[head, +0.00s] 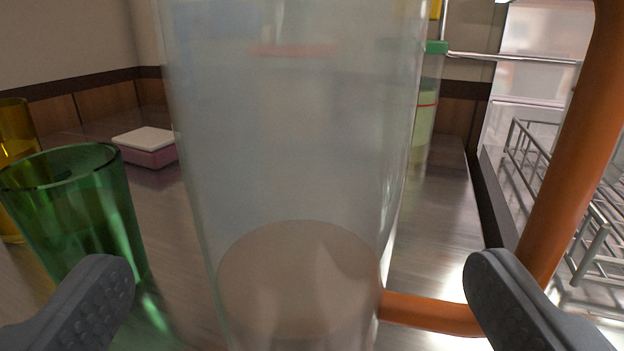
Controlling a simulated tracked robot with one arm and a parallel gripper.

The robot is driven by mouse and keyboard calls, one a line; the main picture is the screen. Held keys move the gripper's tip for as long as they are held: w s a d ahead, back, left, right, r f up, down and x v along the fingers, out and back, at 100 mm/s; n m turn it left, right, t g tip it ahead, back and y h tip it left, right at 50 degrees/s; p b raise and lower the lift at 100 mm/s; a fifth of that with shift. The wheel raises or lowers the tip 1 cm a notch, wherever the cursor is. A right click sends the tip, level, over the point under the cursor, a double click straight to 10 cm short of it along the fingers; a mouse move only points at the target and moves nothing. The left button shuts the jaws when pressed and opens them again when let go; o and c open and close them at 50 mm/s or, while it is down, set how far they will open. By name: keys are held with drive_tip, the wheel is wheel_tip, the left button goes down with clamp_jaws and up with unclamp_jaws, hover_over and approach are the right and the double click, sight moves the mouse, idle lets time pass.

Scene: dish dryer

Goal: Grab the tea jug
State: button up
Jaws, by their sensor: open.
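A tall clear, frosted jug (290,150) fills the middle of the head view, very close to the camera. It stands upright, and its top is cut off by the frame. An orange handle (575,140) rises on its right and joins the jug low down by an orange bar. My gripper (295,285) is open, with one dark grey finger at the lower left and one at the lower right. The jug lies between or just beyond the fingers; I see no finger touching its wall. The right finger overlaps the lower part of the handle in the picture.
A green glass (75,205) stands close to the left finger. A yellow glass (15,140) is at the left edge. A pink container with a white lid (147,145) lies behind. A green-capped bottle (428,105) stands behind right. A metal dish rack (560,170) is at right.

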sight(296, 287)
drive_tip(key=shift+w+a+f+b, duration=0.1)
drive_tip(key=shift+w+b, duration=0.25)
drive_tip(key=shift+w, duration=0.7)
drive_tip(key=shift+w+a+f+b, duration=0.1)
drive_tip(key=shift+w+b, duration=0.2)
drive_tip(key=shift+w, duration=0.75)
drive_tip(key=shift+r, duration=0.1)
drive_tip(key=c, duration=1.3)
drive_tip(key=shift+c, duration=0.8)
drive_tip(key=shift+r, duration=0.2)
